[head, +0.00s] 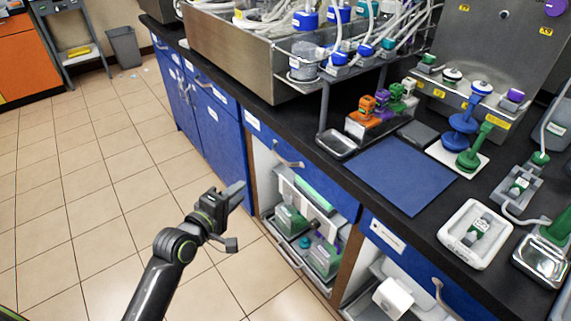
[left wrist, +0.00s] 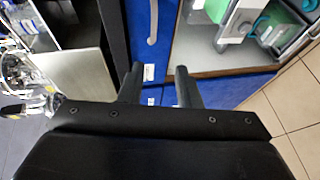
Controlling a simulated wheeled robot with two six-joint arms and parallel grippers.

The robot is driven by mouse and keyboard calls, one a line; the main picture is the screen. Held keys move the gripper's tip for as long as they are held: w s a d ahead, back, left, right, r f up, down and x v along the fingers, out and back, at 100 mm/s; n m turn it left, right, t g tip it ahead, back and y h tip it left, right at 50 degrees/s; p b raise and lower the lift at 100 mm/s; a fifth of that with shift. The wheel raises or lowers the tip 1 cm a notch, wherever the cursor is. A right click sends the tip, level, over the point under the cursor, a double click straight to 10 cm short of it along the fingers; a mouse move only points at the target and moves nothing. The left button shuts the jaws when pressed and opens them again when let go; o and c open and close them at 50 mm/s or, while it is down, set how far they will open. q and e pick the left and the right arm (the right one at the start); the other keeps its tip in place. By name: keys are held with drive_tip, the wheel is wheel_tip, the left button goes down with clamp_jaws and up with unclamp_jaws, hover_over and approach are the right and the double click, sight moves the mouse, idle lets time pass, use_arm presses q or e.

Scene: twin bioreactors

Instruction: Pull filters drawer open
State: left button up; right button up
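A blue drawer front (head: 272,141) with a curved metal handle (head: 288,157) and a small white label (head: 252,120) sits under the black counter, flush and closed. The label is too small to read, so I cannot tell whether it names filters. The drawer front also shows in the left wrist view (left wrist: 165,45), with its handle (left wrist: 152,22) beyond my fingers. My left gripper (head: 238,190) is left of this drawer, in front of the neighbouring blue doors. In the left wrist view its fingers (left wrist: 158,70) are apart with nothing between them. My right gripper is not in view.
Below the drawer is an open compartment (head: 305,220) with green and white items. Another labelled blue drawer (head: 400,255) is to the right, with its own handle (head: 438,291). The counter (head: 290,115) overhangs the fronts. The tiled floor (head: 90,200) at left is clear.

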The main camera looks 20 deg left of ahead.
sight(279, 158)
use_arm(q)
drive_tip(key=shift+d+r+b+x, duration=0.15)
drive_tip(key=shift+b+x, duration=0.3)
drive_tip(key=shift+x, duration=2.45)
drive_tip(key=shift+d+r+b+x, duration=0.1)
drive_tip(key=shift+r+b+x, duration=0.25)
drive_tip(key=shift+x, duration=2.55)
drive_tip(key=shift+d+r+b+x, duration=0.1)
drive_tip(key=shift+b+x, duration=0.45)
drive_tip(key=shift+x, duration=2.35)
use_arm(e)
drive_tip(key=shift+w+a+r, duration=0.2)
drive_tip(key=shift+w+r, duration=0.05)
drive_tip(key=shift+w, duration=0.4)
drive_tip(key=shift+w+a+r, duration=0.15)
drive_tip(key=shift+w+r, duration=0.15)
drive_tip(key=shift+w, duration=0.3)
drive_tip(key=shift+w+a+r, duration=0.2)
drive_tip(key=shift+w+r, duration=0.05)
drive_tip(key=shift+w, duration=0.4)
use_arm(q)
drive_tip(key=shift+c, duration=0.2)
clamp_jaws()
